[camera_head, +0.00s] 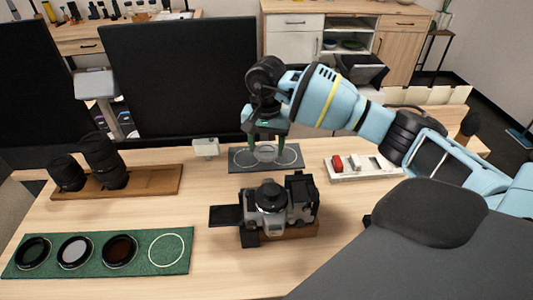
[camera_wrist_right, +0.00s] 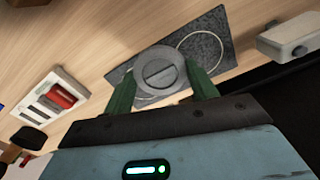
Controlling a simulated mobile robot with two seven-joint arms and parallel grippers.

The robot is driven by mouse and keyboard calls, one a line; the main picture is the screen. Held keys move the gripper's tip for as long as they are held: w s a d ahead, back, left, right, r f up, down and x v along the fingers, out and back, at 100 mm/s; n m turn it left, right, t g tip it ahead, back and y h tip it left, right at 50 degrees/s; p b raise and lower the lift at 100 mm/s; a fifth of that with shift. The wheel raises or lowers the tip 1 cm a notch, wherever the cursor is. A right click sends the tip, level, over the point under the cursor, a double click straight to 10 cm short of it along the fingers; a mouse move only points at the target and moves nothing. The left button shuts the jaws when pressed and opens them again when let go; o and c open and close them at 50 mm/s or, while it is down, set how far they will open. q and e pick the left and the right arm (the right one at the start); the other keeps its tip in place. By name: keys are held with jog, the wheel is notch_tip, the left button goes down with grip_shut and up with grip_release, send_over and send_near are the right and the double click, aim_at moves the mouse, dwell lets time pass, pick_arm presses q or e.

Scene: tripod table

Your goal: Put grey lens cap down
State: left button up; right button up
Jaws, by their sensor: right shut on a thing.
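My right gripper (camera_head: 266,146) is shut on the round grey lens cap (camera_head: 265,153), with its green fingers on either side of it. The right wrist view shows the cap (camera_wrist_right: 160,73) face up between the fingertips (camera_wrist_right: 162,88), with a bar across its middle. The cap is over the dark grey mat (camera_head: 237,166), which has pale circle outlines. In the right wrist view the cap covers part of the mat (camera_wrist_right: 218,30), and one outlined circle beside it is empty. I cannot tell whether the cap touches the mat. My left gripper is out of view.
A camera (camera_head: 270,200) on a wooden stand is in front of the mat. A white box (camera_head: 206,147) stands left of it, a white tray (camera_head: 365,178) with red and grey items right. A green filter mat (camera_head: 190,262) and a lens rack (camera_head: 150,182) are at left.

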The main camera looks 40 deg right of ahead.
aim_at(267, 150)
jog(key=shift+f, duration=1.65)
jog(key=shift+f, duration=0.1)
jog(key=o, duration=1)
jog(key=shift+o, duration=0.2)
notch_tip(267, 150, up, 12)
